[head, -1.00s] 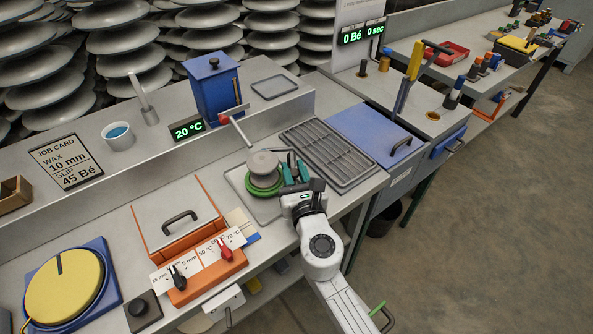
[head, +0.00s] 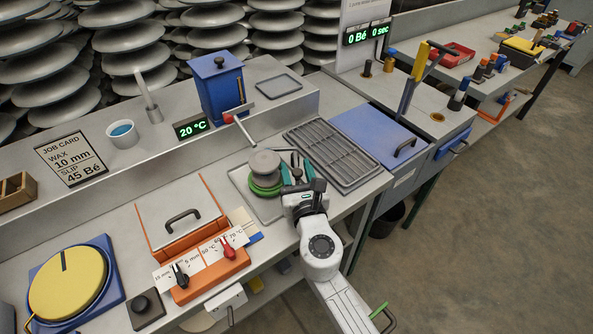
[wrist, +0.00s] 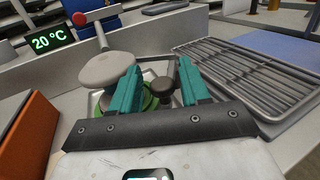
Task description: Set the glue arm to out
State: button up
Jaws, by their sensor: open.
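The blue hopper (head: 222,88) stands on the raised shelf. A grey arm (head: 244,131) with a red end hangs at its front, reaching toward the insulator stack; I take this for the glue arm, and it also shows in the wrist view (wrist: 101,36). The grey insulator stack (head: 265,164) sits on a green ring (head: 265,189) in a tray. My gripper (head: 297,170) is open just right of the stack. In the wrist view, a dark round-topped knob (wrist: 188,76) shows between my teal fingers (wrist: 160,88), and the grey disc (wrist: 113,69) overlaps the left finger.
A grey slatted rack (head: 333,153) lies right of my gripper. An orange box with a handled lid (head: 180,222) and knobs is at left front. The green temperature display (head: 191,128) stands by the hopper.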

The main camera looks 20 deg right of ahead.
jog(key=shift+s+a, duration=0.1)
jog(key=s, duration=0.7)
jog(key=s+a, duration=0.1)
jog(key=s, duration=0.2)
jog(key=shift+s, duration=0.3)
jog(key=shift+d, duration=0.15)
